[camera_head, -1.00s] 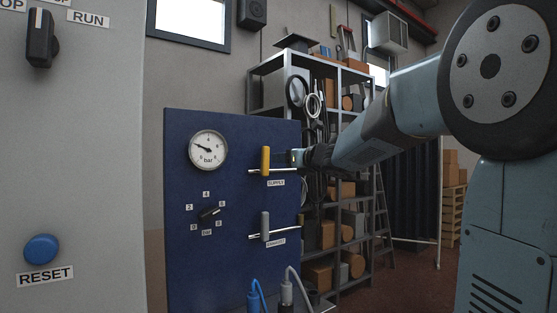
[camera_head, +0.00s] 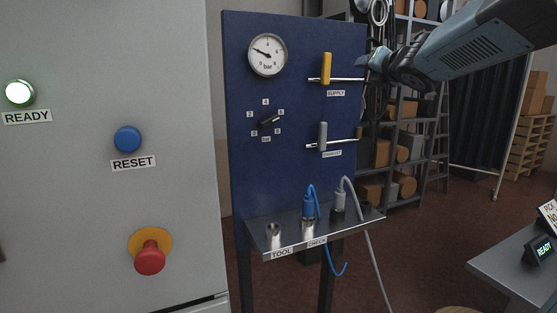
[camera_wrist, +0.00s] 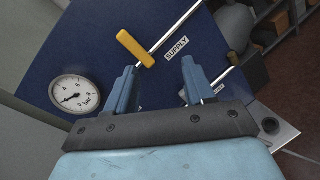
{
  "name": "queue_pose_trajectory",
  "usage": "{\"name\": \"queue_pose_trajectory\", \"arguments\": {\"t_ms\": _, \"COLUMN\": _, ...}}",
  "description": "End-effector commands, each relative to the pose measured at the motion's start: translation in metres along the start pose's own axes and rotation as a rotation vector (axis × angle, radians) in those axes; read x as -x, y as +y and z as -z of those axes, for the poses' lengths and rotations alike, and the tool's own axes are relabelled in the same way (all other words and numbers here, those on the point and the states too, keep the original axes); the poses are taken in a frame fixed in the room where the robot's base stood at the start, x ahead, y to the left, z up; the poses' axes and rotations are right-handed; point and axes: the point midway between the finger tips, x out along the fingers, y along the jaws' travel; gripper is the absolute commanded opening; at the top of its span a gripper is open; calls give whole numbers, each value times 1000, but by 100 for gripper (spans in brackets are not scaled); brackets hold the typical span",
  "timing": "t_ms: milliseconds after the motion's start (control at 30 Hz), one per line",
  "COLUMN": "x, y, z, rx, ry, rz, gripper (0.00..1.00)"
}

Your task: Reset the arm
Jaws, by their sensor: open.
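My gripper (camera_wrist: 160,72) is open, with its two blue fingers apart and nothing between the tips. In the head view my gripper (camera_head: 364,64) is at the right edge of the blue panel (camera_head: 290,185), just right of the yellow supply handle (camera_head: 326,68). The handle stands upright across a horizontal pipe. In the wrist view the yellow handle (camera_wrist: 135,48) lies beyond the left finger; a gap seems to separate them. My arm reaches in from the upper right.
The grey exhaust handle (camera_head: 322,136) is below. A steel shelf (camera_head: 282,233) holds blue and grey hose plugs with hanging hoses. A grey cabinet at left has a lit READY lamp (camera_head: 19,93), blue RESET button (camera_head: 127,139) and red stop button (camera_head: 149,258). A table (camera_head: 500,270) stands lower right.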

Motion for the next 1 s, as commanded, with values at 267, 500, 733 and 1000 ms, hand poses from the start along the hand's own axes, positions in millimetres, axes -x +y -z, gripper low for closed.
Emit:
{"name": "queue_pose_trajectory", "arguments": {"t_ms": 267, "x": 80, "y": -49, "z": 41, "rx": -807, "ry": -84, "rz": 334, "gripper": 53}}
{"name": "queue_pose_trajectory", "arguments": {"t_ms": 500, "x": 160, "y": -82, "z": 113, "rx": -1487, "ry": -201, "rz": 644, "gripper": 53}}
{"name": "queue_pose_trajectory", "arguments": {"t_ms": 733, "x": 241, "y": -90, "z": 198, "rx": -2044, "ry": -363, "rz": 990, "gripper": 53}}
{"name": "queue_pose_trajectory", "arguments": {"t_ms": 1000, "x": 295, "y": -84, "z": 254, "rx": -2342, "ry": -514, "rz": 1261, "gripper": 53}}
